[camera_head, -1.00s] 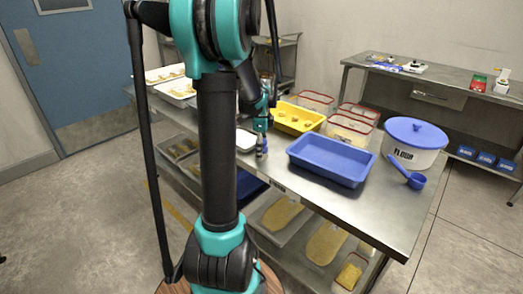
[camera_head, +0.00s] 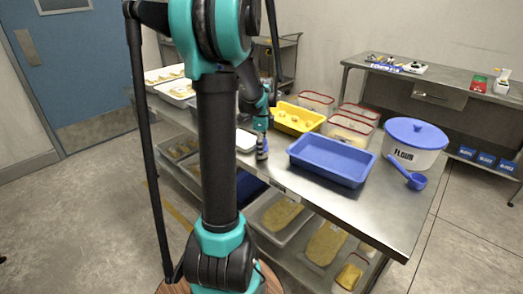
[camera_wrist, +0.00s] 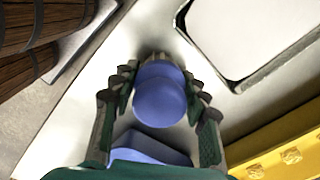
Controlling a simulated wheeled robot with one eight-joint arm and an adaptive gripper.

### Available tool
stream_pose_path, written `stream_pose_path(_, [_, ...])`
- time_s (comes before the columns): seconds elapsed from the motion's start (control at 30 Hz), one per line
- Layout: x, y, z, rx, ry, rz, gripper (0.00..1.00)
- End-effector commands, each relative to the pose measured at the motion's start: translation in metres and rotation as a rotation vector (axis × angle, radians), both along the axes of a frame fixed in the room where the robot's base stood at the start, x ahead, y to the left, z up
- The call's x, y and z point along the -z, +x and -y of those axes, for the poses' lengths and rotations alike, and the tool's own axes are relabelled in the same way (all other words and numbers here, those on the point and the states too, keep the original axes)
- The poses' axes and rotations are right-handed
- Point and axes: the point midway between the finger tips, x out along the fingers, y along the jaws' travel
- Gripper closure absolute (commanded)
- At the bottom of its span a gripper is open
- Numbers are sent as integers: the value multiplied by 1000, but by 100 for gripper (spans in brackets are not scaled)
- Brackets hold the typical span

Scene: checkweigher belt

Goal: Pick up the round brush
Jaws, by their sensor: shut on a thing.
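The round brush shows in the wrist view as a rounded blue top (camera_wrist: 160,95) between the two fingers of my gripper (camera_wrist: 158,100). My gripper is shut on it, with a ridged finger at each side. In the head view my gripper (camera_head: 262,140) is low at the table's front edge, left of the blue tray, and the brush (camera_head: 262,154) shows small and dark blue beneath it. The brush stands upright at the steel table top; I cannot tell whether it touches the surface. Its lower end is mostly hidden in the wrist view.
An empty blue tray (camera_head: 330,164) lies right of my gripper on the steel table (camera_head: 375,205). A yellow tray (camera_head: 312,117) with food pieces stands behind. A white tray (camera_head: 245,141) is close at the left. A flour tub (camera_head: 418,158) and blue scoop (camera_head: 407,174) are farther right.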

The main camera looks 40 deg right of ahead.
Motion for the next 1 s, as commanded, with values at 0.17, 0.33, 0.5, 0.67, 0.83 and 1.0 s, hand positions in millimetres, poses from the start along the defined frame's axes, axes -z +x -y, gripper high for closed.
stream_pose_path(0.17, [-20, 0, 0, 0, 0, 0, 84])
stream_pose_path(0.33, [-61, -1, -1, 0, 0, 0, 84])
stream_pose_path(0.5, [-109, 0, 0, 0, 0, 0, 84])
stream_pose_path(0.67, [-148, 0, 0, 0, 0, 0, 84])
stream_pose_path(0.83, [-177, 0, 0, 0, 0, 0, 84])
stream_pose_path(1.0, [-192, 0, 0, 0, 0, 0, 84])
